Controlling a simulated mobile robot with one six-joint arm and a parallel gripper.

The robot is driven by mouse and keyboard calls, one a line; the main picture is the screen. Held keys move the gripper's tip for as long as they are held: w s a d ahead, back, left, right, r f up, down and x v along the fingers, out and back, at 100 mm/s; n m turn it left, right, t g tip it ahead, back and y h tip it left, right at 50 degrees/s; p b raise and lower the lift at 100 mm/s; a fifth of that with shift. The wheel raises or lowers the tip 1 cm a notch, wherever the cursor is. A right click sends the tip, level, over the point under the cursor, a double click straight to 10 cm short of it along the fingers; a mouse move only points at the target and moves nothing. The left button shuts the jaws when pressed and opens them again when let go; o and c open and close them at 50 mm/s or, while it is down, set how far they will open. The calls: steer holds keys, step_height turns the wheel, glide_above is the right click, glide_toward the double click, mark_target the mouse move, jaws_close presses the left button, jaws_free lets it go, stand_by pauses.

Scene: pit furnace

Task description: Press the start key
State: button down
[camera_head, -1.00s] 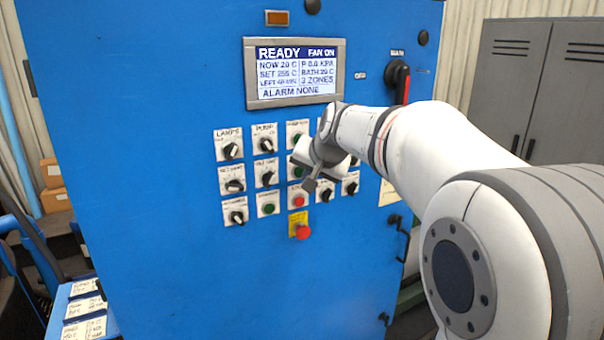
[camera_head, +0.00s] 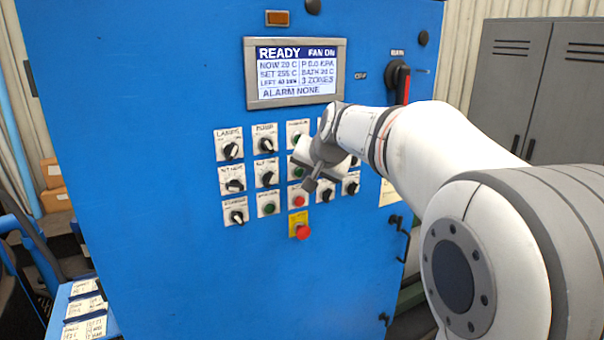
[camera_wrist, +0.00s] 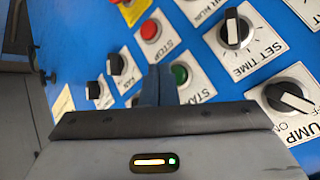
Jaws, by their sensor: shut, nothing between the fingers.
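The start key is a green round button (camera_wrist: 180,74) on a white plate whose label is partly cut off by my gripper in the wrist view. In the head view, the start key (camera_head: 297,173) is mostly hidden behind my wrist. My gripper (camera_wrist: 158,76) is shut and empty, its fingertips close beside the start key in the wrist view. In the head view my gripper (camera_head: 310,185) is in front of the right part of the key panel. I cannot tell whether the fingertips touch the panel.
A red stop button (camera_wrist: 150,30) sits beside the start key. The set time knob (camera_wrist: 236,30) and pump knob (camera_wrist: 288,97) are nearby. A red emergency button (camera_head: 302,231) is below. The display (camera_head: 294,72) reads READY, alarm none. Grey cabinets (camera_head: 510,85) stand right.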

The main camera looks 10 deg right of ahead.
steer(key=shift+w, duration=0.1)
steer(key=shift+w+a, duration=0.15)
steer(key=shift+w, duration=0.15)
steer(key=shift+w+a, duration=0.1)
steer(key=shift+w, duration=0.25)
stand_by(0.8)
steer(key=shift+s, duration=0.15)
steer(key=shift+s+d+b, duration=0.25)
steer(key=shift+s+b, duration=0.1)
steer(key=shift+s, duration=0.3)
steer(key=s, duration=0.1)
steer(key=s+d+b, duration=0.1)
steer(key=s, duration=0.1)
steer(key=s+b, duration=0.1)
steer(key=shift+s+d, duration=0.25)
steer(key=shift+s, duration=0.15)
